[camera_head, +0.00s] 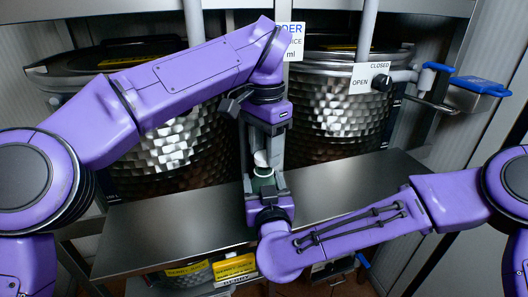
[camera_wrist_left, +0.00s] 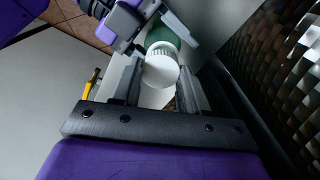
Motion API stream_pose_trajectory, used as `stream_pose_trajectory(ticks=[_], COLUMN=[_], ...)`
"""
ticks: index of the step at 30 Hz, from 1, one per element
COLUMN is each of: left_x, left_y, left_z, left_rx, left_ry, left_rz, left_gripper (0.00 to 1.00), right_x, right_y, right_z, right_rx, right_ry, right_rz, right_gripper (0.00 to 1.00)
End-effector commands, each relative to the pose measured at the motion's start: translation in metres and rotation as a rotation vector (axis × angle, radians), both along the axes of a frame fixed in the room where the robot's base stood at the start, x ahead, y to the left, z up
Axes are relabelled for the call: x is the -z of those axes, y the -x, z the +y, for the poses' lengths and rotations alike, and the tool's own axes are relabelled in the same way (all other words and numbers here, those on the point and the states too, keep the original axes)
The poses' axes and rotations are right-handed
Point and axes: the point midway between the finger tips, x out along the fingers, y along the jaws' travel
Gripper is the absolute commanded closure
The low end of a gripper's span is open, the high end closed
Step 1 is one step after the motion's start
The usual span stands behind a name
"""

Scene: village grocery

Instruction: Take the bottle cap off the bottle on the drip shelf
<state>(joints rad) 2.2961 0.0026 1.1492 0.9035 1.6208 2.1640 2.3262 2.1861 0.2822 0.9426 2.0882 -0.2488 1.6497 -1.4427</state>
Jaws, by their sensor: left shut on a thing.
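The bottle (camera_head: 264,181) is green and stands upright at the drip shelf (camera_head: 165,222), mostly hidden by my right gripper. Its white cap (camera_head: 261,158) is at the top; in the left wrist view the ribbed white cap (camera_wrist_left: 160,72) faces the camera, with the green bottle (camera_wrist_left: 165,36) behind it. My left gripper (camera_head: 262,153) points down from above and is shut on the cap. My right gripper (camera_head: 266,188) comes from the front with its fingers on either side of the bottle, and appears shut on it. I cannot tell whether cap and bottle are still joined.
Two large hammered-metal vats (camera_head: 335,105) stand behind the shelf. One has a tap with an OPEN/CLOSED sign (camera_head: 371,78) and a blue handle (camera_head: 478,86). Yellow labels (camera_head: 235,267) show below the shelf. The shelf is clear to both sides of the grippers.

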Motion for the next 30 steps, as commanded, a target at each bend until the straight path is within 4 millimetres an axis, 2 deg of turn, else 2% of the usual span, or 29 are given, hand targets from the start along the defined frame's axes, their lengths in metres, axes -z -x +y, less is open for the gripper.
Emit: stream_pose_trajectory(ticks=[1, 11, 19, 26, 27, 29, 30], left_x=[-0.001, -0.003, -0.038, -0.041, -0.041, -0.041, -0.041], left_y=[0.000, -0.001, -0.001, 0.000, 0.000, 0.000, 0.000], left_z=[0.000, 0.001, 0.000, 0.001, 0.001, 0.001, 0.001], left_rx=[0.000, -0.001, -0.003, -0.001, -0.001, -0.001, -0.001], left_ry=[0.000, -0.001, -0.002, -0.002, -0.002, -0.002, -0.002], left_rz=[-0.001, -0.002, -0.004, -0.002, -0.002, -0.002, -0.002], left_gripper=[0.93, 0.93, 0.93, 0.93, 0.93, 0.93, 0.93], right_x=[0.009, 0.009, 0.009, 0.009, 0.009, 0.008, 0.007], right_y=[0.001, 0.002, 0.002, 0.002, 0.002, 0.002, 0.002], right_z=[-0.001, -0.001, -0.001, -0.001, -0.001, -0.001, -0.001], right_rx=[0.001, 0.001, 0.001, 0.001, 0.001, 0.001, 0.001], right_ry=[0.009, 0.009, 0.009, 0.009, 0.008, 0.007, 0.006], right_rz=[0.016, 0.016, 0.016, 0.016, 0.017, 0.015, 0.013], right_gripper=[1.00, 1.00, 1.00, 1.00, 0.28, 0.09, 0.05])
